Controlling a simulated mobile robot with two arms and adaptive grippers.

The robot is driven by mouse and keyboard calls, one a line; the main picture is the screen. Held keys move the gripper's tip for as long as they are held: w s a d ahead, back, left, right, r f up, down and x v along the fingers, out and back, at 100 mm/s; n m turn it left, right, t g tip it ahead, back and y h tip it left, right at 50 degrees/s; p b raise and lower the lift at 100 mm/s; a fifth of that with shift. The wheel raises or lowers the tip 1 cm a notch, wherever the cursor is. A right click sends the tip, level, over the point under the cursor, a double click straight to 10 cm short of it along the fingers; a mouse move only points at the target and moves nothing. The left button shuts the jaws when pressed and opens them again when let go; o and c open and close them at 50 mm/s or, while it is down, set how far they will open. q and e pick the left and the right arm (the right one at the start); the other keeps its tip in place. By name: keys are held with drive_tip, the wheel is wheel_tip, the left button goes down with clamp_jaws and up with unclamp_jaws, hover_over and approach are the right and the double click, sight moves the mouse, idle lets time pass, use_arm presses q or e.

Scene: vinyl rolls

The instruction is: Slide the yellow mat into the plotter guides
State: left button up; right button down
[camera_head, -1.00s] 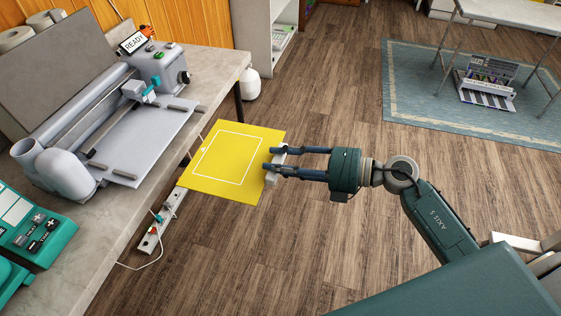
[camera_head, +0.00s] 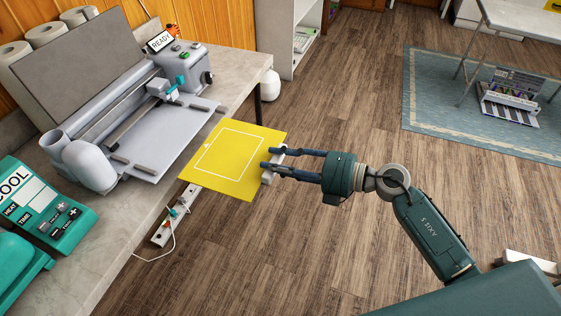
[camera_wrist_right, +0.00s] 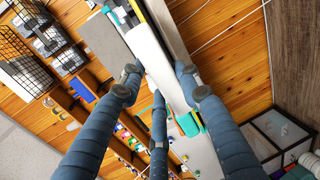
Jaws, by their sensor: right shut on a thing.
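The yellow mat (camera_head: 232,166) with a white outline hangs flat in the air beside the worktop in the head view. A pale grip bar (camera_head: 268,177) runs along its right edge. My right gripper (camera_head: 272,162) is shut on that bar, its fingers pointing left. The grey plotter (camera_head: 100,142) stands on the worktop to the left, with a flat bed (camera_head: 172,135) facing the mat. Small dark guides (camera_head: 145,169) sit on the bed near its corners. My right gripper also shows in the wrist view (camera_wrist_right: 160,85). My left gripper is not in view.
The plotter stands on a grey worktop (camera_head: 125,236) with a READY sign (camera_head: 160,41) on top of it. A green control box (camera_head: 48,205) is at the left. A power strip (camera_head: 175,215) with a white cord is below the mat. Open wooden floor lies right of the worktop.

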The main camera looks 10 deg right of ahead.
sight(261, 157)
drive_tip(key=shift+w+a, duration=0.1)
drive_tip(key=shift+w+a+r, duration=0.1)
drive_tip(key=shift+w+a, duration=0.15)
drive_tip(key=shift+a, duration=0.1)
drive_tip(key=shift+r+p+x, duration=0.15)
drive_tip(key=shift+p+x, duration=0.15)
drive_tip(key=shift+x, duration=0.55)
drive_tip(key=shift+r+p+x, duration=0.15)
drive_tip(key=shift+p+x, duration=0.15)
drive_tip(key=shift+x, duration=0.55)
drive_tip(key=shift+a, duration=0.1)
drive_tip(key=shift+p+v, duration=0.4)
drive_tip(key=shift+v, duration=0.9)
drive_tip(key=v, duration=0.5)
drive_tip(key=shift+s+r+p, duration=0.1)
drive_tip(key=shift+r+p, duration=0.15)
drive_tip(key=shift+p, duration=0.1)
